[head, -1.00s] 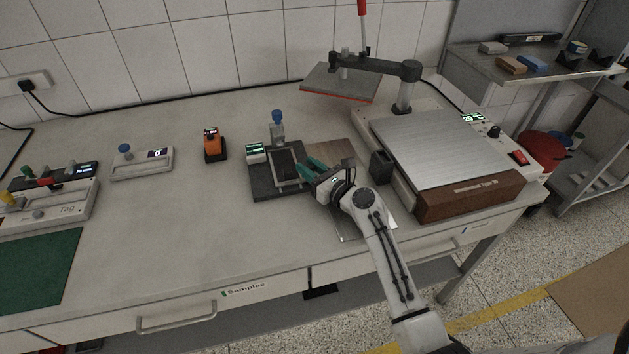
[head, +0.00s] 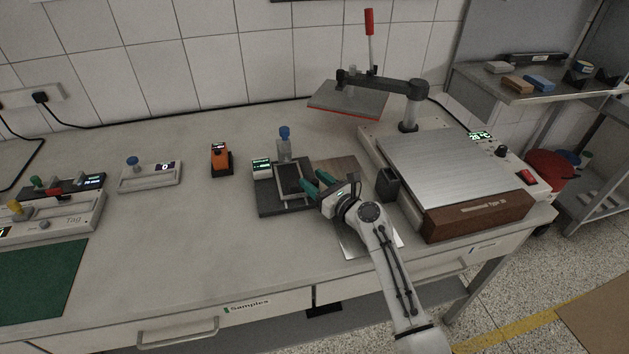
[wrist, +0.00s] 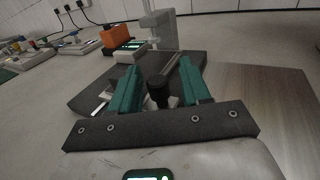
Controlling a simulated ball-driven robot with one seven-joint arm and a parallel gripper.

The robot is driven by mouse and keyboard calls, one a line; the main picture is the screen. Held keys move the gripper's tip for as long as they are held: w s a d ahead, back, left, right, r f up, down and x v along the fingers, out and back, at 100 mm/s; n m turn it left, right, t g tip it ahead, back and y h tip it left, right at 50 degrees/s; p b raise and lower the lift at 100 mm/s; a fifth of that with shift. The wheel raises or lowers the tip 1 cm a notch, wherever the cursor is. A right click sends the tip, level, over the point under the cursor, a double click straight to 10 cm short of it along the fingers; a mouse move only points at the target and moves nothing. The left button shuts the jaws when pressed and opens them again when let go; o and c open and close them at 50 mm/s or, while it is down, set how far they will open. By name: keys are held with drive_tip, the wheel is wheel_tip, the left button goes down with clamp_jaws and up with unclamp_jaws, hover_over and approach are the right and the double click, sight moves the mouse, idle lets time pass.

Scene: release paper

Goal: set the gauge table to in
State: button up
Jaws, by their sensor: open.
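The gauge (head: 284,190) stands in the middle of the bench, with a dark base, a small lit display (head: 261,168) and a blue-topped column (head: 285,145). A light-edged frame lies on its base; I take this part as the gauge table (head: 291,180). My gripper (head: 316,184) is open at the right side of the gauge, its green fingers pointing left toward the table. In the wrist view a black knob (wrist: 158,91) stands between the two green fingers, with a visible gap to them. The gauge's dark base (wrist: 90,92) and column (wrist: 160,33) lie beyond the fingers.
A black cup-like holder (head: 387,185) and a large press with a silver plate (head: 440,165) stand right of my gripper. A brown board (head: 338,170) lies beside the gauge. An orange device (head: 221,160) stands to the left. The bench front-left of the gauge is clear.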

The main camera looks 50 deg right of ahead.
drive_tip(key=s, duration=0.3)
drive_tip(key=s+a, duration=0.1)
drive_tip(key=s, duration=0.6)
drive_tip(key=shift+s+a+b, duration=0.15)
drive_tip(key=shift+b, duration=0.2)
